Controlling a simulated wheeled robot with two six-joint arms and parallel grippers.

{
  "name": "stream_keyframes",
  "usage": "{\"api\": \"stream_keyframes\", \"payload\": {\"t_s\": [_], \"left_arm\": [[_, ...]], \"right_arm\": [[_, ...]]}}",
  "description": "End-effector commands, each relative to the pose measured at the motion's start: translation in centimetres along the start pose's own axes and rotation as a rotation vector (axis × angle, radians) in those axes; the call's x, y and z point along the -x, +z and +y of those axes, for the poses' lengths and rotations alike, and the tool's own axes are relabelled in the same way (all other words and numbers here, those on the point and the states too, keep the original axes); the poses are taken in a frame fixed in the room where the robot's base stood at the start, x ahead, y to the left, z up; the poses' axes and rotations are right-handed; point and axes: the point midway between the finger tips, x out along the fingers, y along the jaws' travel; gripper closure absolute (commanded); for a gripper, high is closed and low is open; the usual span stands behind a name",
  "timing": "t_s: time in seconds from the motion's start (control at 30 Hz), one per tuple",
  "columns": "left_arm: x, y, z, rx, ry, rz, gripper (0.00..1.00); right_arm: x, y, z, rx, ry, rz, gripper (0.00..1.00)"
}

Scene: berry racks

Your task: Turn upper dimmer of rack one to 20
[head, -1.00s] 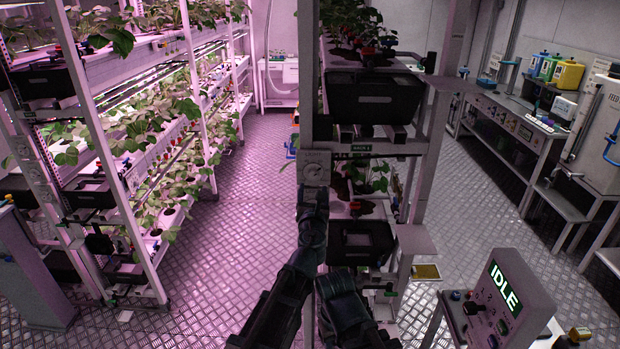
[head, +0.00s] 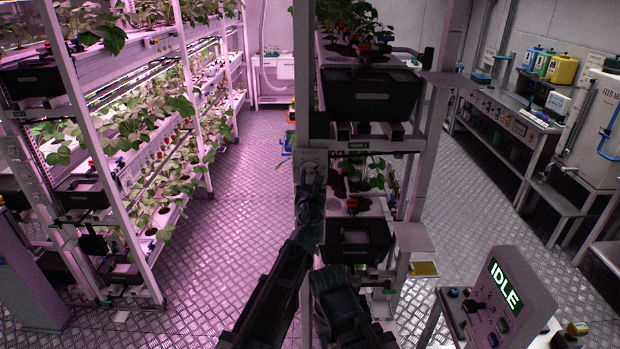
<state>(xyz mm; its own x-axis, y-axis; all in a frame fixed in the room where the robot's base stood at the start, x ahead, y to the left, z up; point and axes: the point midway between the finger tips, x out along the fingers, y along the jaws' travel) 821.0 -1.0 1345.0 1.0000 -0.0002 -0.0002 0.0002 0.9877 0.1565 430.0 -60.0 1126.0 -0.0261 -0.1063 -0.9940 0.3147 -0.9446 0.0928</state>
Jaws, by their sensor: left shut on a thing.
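The upper dimmer (head: 313,158) is a pale plate with a round dial on the near end post of the middle rack (head: 310,75). My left gripper (head: 311,176) is in front of it, shut on its knob and hiding most of the dial. The dial's reading cannot be made out. A small green label (head: 360,147) sits on the rack beside it, too small to read surely. My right gripper (head: 334,285) is low in front of the same rack, below the left one; its fingers cannot be made out.
Black bins (head: 370,95) jut from the middle rack just right of the dimmer. A plant rack (head: 75,130) stands at the left, with an open floor aisle (head: 240,200) between. A console (head: 505,295) reading IDLE stands at the lower right.

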Motion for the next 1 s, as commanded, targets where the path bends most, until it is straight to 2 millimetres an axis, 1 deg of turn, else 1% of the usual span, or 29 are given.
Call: {"api": "stream_keyframes", "payload": {"t_s": [0.03,0.07,0.27,0.47,0.67,1.0], "left_arm": [[0.01,0.00,0.01,0.000,0.000,0.000,0.98],[0.01,0.00,0.01,0.000,0.000,0.000,1.00],[0.01,0.00,0.01,0.003,0.000,0.000,1.00],[0.02,0.00,0.00,0.054,0.000,0.000,1.00],[0.02,0.00,0.01,0.186,0.000,0.000,1.00],[0.02,0.00,0.01,0.505,0.000,0.000,1.00]], "right_arm": [[0.00,0.00,0.00,0.000,0.000,0.000,0.50],[0.00,0.00,0.00,0.000,0.000,0.000,0.50],[0.00,0.00,0.00,0.000,0.000,0.000,0.50],[0.00,0.00,0.00,0.000,0.000,0.000,0.50],[0.00,0.00,0.00,0.000,0.000,0.000,0.50],[0.00,0.00,0.00,0.000,0.000,0.000,0.50]]}}
